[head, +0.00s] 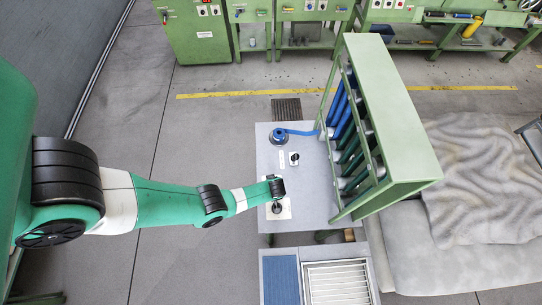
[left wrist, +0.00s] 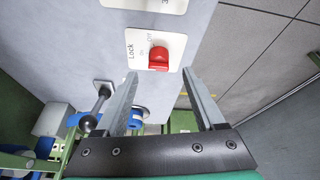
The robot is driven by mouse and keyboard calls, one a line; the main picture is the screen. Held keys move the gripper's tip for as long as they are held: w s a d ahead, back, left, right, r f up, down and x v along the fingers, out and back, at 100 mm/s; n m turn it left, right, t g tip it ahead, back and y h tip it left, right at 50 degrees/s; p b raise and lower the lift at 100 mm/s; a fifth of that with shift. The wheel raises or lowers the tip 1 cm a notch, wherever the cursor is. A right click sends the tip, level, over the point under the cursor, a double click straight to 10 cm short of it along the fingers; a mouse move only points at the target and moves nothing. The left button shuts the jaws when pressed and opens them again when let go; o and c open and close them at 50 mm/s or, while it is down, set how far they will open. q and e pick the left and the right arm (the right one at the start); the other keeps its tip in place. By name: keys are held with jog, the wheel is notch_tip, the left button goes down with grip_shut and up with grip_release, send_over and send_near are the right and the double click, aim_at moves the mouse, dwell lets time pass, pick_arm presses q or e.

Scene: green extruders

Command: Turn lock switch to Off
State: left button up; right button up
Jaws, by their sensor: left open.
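The lock switch (left wrist: 158,58) is a red knob on a white plate (left wrist: 176,43) marked Lock, On and Off in the left wrist view. Its exact pointing is hard to tell. My left gripper (left wrist: 162,76) is open, its two fingers apart and directed toward the switch, with the knob just beyond the gap between the tips and nothing held. In the head view my left gripper (head: 277,206) is over a white plate (head: 287,213) on the grey panel; no red knob shows there. My right gripper is in neither view.
A black lever (left wrist: 95,108) on a plate stands near the left finger. In the head view a blue roll (head: 278,136) sits on the grey panel (head: 265,160). A green frame with blue and green rollers (head: 395,130) rises at its right. Open floor lies left of the panel.

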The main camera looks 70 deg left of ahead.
pick_arm(q)
jog(key=b+x, duration=0.3)
jog(key=x, duration=0.2)
jog(key=shift+w+f, duration=0.15)
jog(key=shift+f, duration=0.15)
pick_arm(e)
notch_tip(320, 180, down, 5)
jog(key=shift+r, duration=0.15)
pick_arm(q)
grip_shut()
